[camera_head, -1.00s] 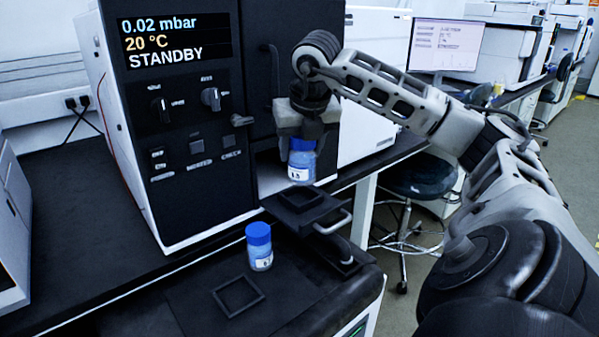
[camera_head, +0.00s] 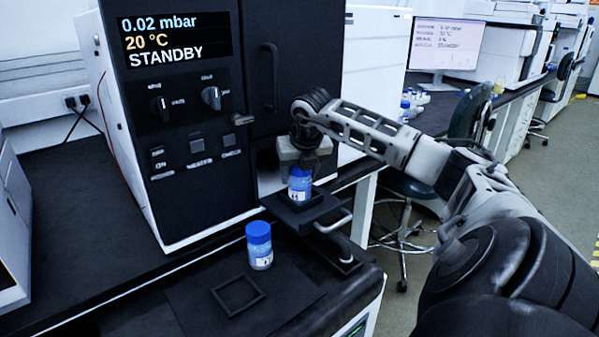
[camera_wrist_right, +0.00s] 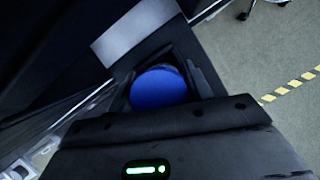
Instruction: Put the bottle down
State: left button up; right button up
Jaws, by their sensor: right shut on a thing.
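A small clear bottle (camera_head: 299,185) with a blue cap and white label is upright in my right gripper (camera_head: 300,168). My right gripper is shut on it from above. The bottle is at the black pull-out tray (camera_head: 318,211) in front of the instrument; whether its base touches the tray I cannot tell. The wrist view shows its blue cap (camera_wrist_right: 160,88) between the fingers. A second blue-capped bottle (camera_head: 260,249) stands on the bench, apart from the gripper. My left gripper is not in view.
The black instrument (camera_head: 190,190) with a lit display stands behind the tray. The tray has a metal handle (camera_head: 335,224). An empty square frame (camera_head: 238,295) lies on a dark mat at the front.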

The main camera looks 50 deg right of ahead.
jog(key=o, duration=1.1)
jog(key=shift+f, duration=0.1)
jog(key=shift+r, duration=0.25)
jog(key=p+v, duration=0.1)
jog(key=v, duration=1.1)
